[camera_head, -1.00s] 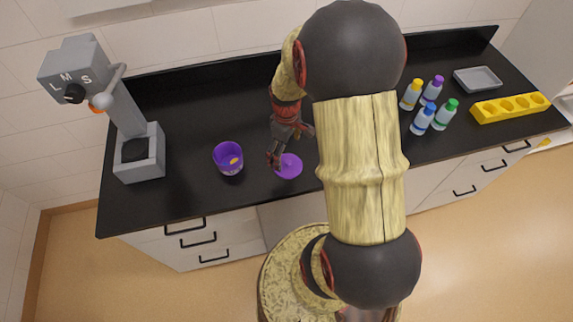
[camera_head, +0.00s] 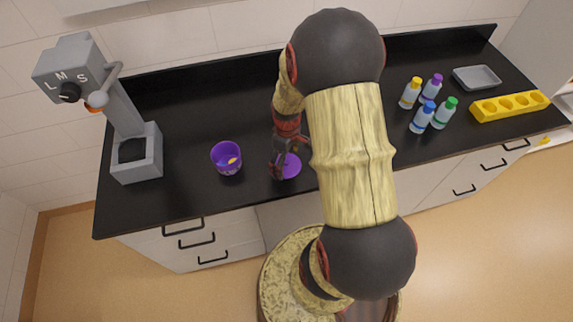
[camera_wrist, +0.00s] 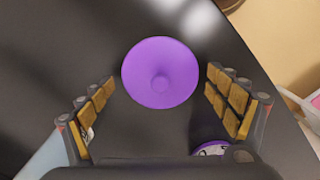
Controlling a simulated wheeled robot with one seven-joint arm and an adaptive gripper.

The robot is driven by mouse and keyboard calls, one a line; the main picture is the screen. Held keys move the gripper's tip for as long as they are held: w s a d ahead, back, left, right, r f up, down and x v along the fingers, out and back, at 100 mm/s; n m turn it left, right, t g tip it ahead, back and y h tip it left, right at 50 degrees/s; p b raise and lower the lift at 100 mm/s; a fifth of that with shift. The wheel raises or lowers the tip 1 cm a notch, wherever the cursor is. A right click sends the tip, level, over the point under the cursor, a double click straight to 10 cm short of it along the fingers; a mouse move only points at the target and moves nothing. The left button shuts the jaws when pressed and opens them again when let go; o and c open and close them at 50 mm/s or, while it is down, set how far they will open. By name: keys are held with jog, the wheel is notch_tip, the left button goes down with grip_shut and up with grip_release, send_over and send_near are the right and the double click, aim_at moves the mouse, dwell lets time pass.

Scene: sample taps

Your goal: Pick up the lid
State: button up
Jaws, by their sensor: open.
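The lid is a round purple disc (camera_head: 290,167) with a small knob in its middle. It lies flat on the black counter near the front edge. In the wrist view the lid (camera_wrist: 160,72) sits between and just beyond the fingertips. My gripper (camera_wrist: 160,92) is open, with one finger on each side of the lid and a gap to both. In the head view my gripper (camera_head: 288,165) is over the lid and hides part of it. A purple cup (camera_head: 227,158) with something yellow inside stands left of the lid.
A grey machine with a dial (camera_head: 137,150) stands at the far left of the counter (camera_head: 190,110). Several capped bottles (camera_head: 422,117), a grey tray (camera_head: 477,78) and a yellow holder with holes (camera_head: 510,105) are at the right. The counter between cup and machine is clear.

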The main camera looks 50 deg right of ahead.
jog(key=c, duration=1.1)
jog(key=shift+s+a+f, duration=0.1)
jog(key=shift+s, duration=0.05)
jog(key=c, duration=0.5)
jog(key=shift+c, duration=0.4)
